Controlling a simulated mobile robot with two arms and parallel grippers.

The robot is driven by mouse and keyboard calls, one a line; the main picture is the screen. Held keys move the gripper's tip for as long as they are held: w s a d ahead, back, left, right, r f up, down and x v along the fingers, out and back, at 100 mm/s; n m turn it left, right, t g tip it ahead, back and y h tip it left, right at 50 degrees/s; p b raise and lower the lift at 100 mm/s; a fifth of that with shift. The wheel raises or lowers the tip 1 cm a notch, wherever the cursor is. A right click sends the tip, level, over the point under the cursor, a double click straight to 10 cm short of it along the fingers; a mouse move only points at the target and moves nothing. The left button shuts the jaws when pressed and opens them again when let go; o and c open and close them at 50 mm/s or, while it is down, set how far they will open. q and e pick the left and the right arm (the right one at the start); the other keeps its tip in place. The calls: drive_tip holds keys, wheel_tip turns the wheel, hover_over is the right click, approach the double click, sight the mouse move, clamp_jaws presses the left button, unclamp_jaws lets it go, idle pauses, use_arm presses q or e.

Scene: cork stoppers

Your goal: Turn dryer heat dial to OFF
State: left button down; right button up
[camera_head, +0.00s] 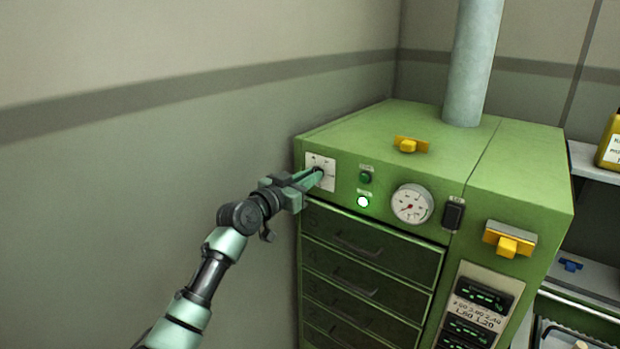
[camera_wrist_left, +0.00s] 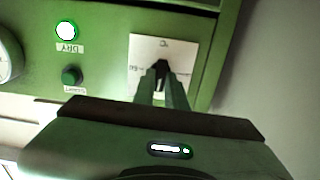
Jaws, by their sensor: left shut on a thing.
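The green dryer cabinet (camera_head: 385,125) stands against the wall corner. Its heat dial sits on a white plate (camera_head: 313,163) at the upper left of the front. In the left wrist view the dark dial (camera_wrist_left: 160,70) shows between the fingertips, on the white plate (camera_wrist_left: 143,45) with small markings. My left gripper (camera_head: 317,176) is at the dial, its fingers shut on it. The gripper also shows in the left wrist view (camera_wrist_left: 162,82). The fingers hide much of the dial, so I cannot tell its setting. My right gripper is not in view.
Right of the plate are a dark green button (camera_head: 365,177), a lit lamp (camera_head: 362,201), a round gauge (camera_head: 412,204) and a black switch (camera_head: 453,214). Drawers (camera_head: 368,250) lie below. The wall is close on the left. Shelves (camera_head: 595,165) stand at the right.

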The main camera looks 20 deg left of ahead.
use_arm(q)
drive_tip(key=n+p, duration=0.3)
drive_tip(key=n, duration=0.6)
drive_tip(key=n+p, duration=0.3)
drive_tip(key=n, duration=0.6)
drive_tip(key=shift+a+f, duration=0.15)
drive_tip(key=shift+a, duration=0.05)
drive_tip(key=shift+n, duration=0.3)
drive_tip(key=c, duration=1.4)
unclamp_jaws()
drive_tip(key=shift+c, duration=0.2)
drive_tip(key=b+v, duration=0.1)
drive_tip(key=v, duration=0.6)
drive_tip(key=shift+s+a+b, duration=0.15)
drive_tip(key=shift+s+b, duration=0.15)
drive_tip(key=shift+b, duration=0.1)
drive_tip(key=shift+f, duration=0.1)
